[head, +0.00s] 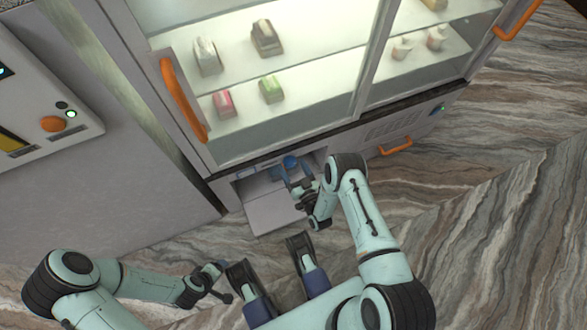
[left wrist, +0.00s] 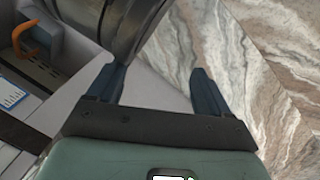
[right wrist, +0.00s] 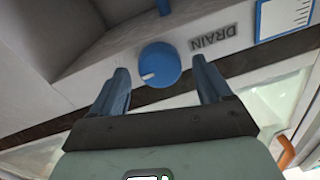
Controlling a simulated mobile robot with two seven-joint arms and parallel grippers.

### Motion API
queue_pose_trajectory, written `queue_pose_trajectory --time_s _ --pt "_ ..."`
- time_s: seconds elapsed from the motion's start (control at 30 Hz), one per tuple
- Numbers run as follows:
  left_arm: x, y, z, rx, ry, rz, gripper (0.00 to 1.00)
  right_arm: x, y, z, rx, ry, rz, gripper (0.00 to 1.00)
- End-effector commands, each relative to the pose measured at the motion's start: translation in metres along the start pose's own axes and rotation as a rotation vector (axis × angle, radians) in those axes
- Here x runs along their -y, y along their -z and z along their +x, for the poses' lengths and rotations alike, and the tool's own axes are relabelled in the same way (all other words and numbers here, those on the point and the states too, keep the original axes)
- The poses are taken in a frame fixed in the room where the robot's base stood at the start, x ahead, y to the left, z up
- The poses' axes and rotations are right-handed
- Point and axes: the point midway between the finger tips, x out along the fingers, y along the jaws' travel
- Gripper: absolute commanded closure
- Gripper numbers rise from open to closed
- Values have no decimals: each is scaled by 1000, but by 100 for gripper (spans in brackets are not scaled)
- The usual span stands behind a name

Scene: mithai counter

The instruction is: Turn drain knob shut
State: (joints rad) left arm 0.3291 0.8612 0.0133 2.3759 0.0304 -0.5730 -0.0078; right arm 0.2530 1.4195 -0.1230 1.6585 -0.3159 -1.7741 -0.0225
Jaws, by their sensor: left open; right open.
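The blue round drain knob (right wrist: 160,65) has a short white mark at its left edge and sits on a pale panel in the right wrist view, beside an upside-down DRAIN label (right wrist: 213,40). My right gripper (right wrist: 160,82) is open, its two fingers on either side of the knob's lower part in the picture; I cannot tell whether they touch it. In the head view my right gripper (head: 296,180) reaches into the low opening of the cabinet, near the blue knob (head: 290,162). My left gripper (left wrist: 160,85) is open and empty, away from the knob.
A display case (head: 290,130) with sweets and glass doors stands above the opening. A pale flap (head: 272,212) lies lowered below it. Orange handles (head: 183,100) stick out from the case. A machine with an orange button (head: 53,124) is at the left. Marble-patterned floor (head: 490,200) is clear at the right.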

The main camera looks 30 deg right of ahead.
Motion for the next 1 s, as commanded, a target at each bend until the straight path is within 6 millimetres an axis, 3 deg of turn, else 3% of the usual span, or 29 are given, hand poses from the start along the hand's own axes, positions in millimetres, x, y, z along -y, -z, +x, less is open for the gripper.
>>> queue_pose_trajectory --time_s 0.2,0.37,0.73,1.0 --pt "0 0 0 1 0 -1 21 0 0 0 -1 0 0 25" --pt "0 0 0 1 0 0 21 0 0 0 -1 0 0 77" --pt "-3 3 -3 -10 -6 3 21 1 1 0 1 1 -43 78" --pt "-15 17 -14 -55 -26 13 21 2 2 0 10 0 -209 78"
